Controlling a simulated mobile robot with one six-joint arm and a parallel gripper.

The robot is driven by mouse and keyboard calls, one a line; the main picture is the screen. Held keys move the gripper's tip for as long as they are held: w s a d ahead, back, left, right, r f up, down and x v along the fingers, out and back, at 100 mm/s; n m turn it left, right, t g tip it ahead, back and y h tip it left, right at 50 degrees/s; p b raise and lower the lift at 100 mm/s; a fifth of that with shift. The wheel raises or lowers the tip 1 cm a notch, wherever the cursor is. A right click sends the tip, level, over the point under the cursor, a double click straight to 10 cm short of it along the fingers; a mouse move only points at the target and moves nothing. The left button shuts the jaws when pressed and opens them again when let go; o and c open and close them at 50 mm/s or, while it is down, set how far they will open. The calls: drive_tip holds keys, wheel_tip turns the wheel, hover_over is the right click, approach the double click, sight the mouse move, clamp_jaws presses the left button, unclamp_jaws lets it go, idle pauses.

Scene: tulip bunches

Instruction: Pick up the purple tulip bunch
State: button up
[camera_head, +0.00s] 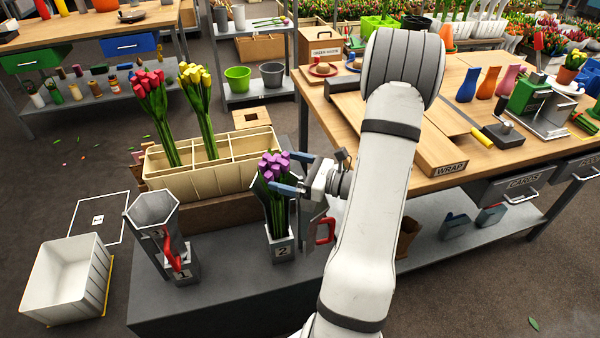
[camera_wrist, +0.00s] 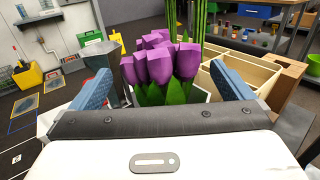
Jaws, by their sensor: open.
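The purple tulip bunch (camera_head: 273,167) stands upright in a grey metal vase marked 2 (camera_head: 281,247) on the dark low table. My gripper (camera_head: 287,173) is at the bunch from the right, level with the flower heads. In the wrist view the purple blooms (camera_wrist: 163,62) and green leaves lie between the two blue fingers of my gripper (camera_wrist: 165,85). The fingers are apart, with the bunch between them. Whether either finger touches the bunch cannot be told. The stems below are hidden in the wrist view.
A cream divided crate (camera_head: 212,160) holds red tulips (camera_head: 150,95) and yellow tulips (camera_head: 196,85) just behind. An empty grey vase marked 1 (camera_head: 152,212) with a red tool stands left. A wooden workbench (camera_head: 455,125) is at right. A white bin (camera_head: 65,280) sits on the floor.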

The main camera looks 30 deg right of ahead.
drive_tip(key=shift+x, duration=2.05)
